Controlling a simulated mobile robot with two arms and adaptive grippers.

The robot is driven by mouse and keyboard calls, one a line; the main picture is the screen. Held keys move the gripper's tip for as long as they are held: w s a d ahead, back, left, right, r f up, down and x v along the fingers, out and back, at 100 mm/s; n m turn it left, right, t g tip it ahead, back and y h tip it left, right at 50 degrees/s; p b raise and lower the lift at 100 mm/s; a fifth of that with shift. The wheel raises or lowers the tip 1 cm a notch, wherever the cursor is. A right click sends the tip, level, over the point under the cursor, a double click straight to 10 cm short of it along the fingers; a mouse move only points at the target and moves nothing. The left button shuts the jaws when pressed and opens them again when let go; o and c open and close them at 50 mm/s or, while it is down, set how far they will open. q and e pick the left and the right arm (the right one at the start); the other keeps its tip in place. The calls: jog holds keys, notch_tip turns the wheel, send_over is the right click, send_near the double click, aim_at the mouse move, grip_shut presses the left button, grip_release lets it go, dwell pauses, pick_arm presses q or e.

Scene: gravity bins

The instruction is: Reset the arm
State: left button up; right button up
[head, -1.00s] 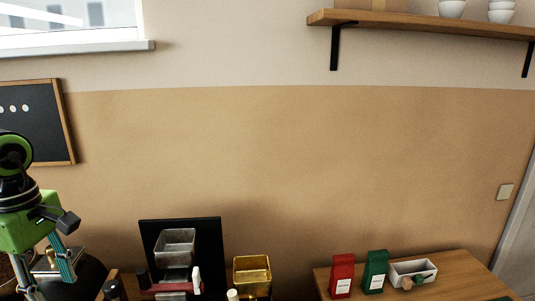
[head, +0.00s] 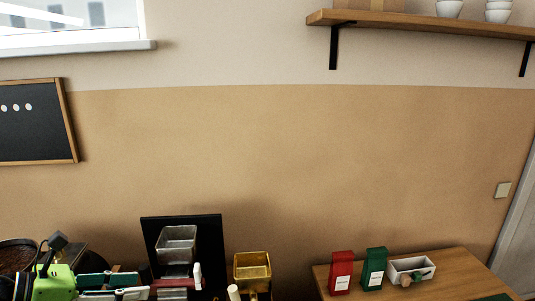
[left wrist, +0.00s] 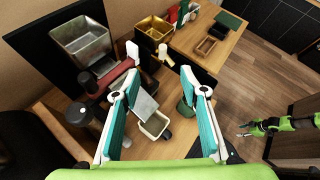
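My left gripper (head: 112,286) is low at the left in the head view, its teal-padded fingers pointing right. In the left wrist view the fingers of the left gripper (left wrist: 160,72) stand wide apart with nothing held between them.
A silver bin (head: 176,242) stands before a black panel, with a gold bin (head: 252,270) to its right. A red bag (head: 341,272), a green bag (head: 374,268) and a white tray (head: 412,265) stand on the counter. Open wooden floor (left wrist: 252,75) lies at the right.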

pick_arm(q)
jog(key=w+a+f+n+t+y, duration=0.1)
jog(key=a+f+n+t+y, duration=0.2)
jog(key=n, duration=0.6)
jog(key=w+a+f+n+t+y, duration=0.1)
jog(key=a+n+t+y, duration=0.3)
jog(key=n, duration=0.5)
jog(key=s+a+f+n+g+y, duration=0.15)
jog(key=s+f+n+y, duration=0.45)
jog(key=f+n, duration=0.6)
jog(key=s+d+f+n+g+h, duration=0.2)
jog(key=s+d+f+n+g, duration=0.35)
jog(key=s+d, duration=0.35)
jog(key=s+d+f+n+g+h, duration=0.2)
jog(key=s+d+f+n+g, duration=0.35)
jog(key=s, duration=0.55)
notch_tip(320, 180, down, 33)
jog(key=s+d+b, duration=0.2)
jog(key=b, duration=0.5)
jog(key=s+a+f+b, duration=0.1)
jog(key=s+f+b, duration=0.1)
jog(key=s+f, duration=0.6)
jog(key=s+a+f+g+b, duration=0.1)
jog(key=s+a+f+b, duration=0.1)
jog(key=s+f, duration=0.7)
notch_tip(320, 180, down, 4)
jog(key=shift+f+b, duration=0.25)
jog(key=shift+b, duration=0.35)
